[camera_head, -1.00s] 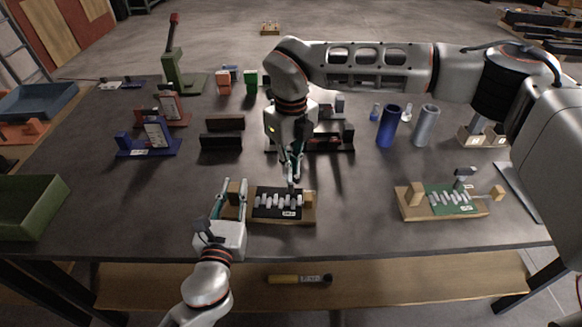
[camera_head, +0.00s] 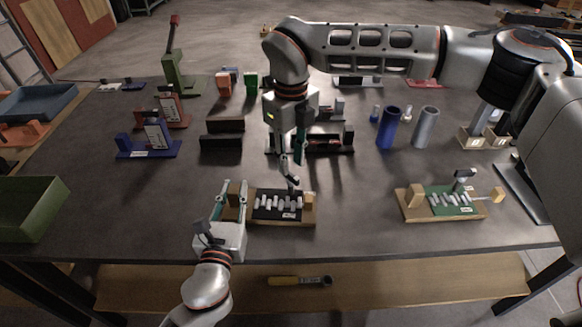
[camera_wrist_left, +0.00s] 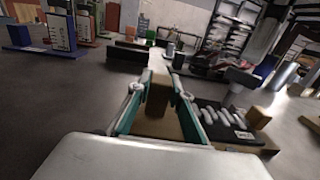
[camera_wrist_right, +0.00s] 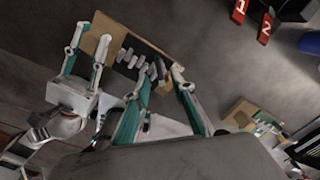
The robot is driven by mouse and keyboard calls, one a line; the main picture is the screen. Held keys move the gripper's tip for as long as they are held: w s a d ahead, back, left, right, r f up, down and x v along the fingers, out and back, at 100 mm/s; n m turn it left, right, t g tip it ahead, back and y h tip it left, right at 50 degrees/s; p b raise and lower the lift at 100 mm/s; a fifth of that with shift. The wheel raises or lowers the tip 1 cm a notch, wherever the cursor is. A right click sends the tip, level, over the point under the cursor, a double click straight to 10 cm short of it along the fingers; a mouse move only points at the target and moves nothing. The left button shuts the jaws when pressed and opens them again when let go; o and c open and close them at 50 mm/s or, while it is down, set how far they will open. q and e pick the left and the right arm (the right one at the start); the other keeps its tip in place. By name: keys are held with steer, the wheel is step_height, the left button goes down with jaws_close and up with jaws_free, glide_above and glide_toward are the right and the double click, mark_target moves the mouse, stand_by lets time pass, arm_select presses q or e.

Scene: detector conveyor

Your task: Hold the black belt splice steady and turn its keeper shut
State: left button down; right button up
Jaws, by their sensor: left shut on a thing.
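The black belt splice (camera_head: 276,213) lies on a wooden base near the table's front edge, with pale grey clips in a row. My left gripper (camera_head: 233,194) is shut on the wooden block at its left end; the block (camera_wrist_left: 157,90) shows between the fingers in the left wrist view. The splice's grey keeper (camera_head: 292,182) stands up near the right end and also shows in the left wrist view (camera_wrist_left: 240,78). My right gripper (camera_head: 300,158) is just above the keeper, fingers pointing down. In the right wrist view its fingers (camera_wrist_right: 163,76) are apart, with nothing clearly held.
A green belt splice (camera_head: 450,200) on a similar base lies to the right, with bare table between. Blue (camera_head: 388,128) and grey (camera_head: 425,127) cylinders and black holders (camera_head: 222,137) stand behind. A green bin (camera_head: 32,208) is at the left edge.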

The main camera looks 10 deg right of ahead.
mark_target(291, 174)
step_height(291, 174, up, 9)
steer(key=shift+f, duration=0.2)
steer(key=shift+f, duration=0.15)
stand_by(0.4)
step_height(291, 174, down, 12)
steer(key=shift+r, duration=0.1)
stand_by(0.4)
jaws_close()
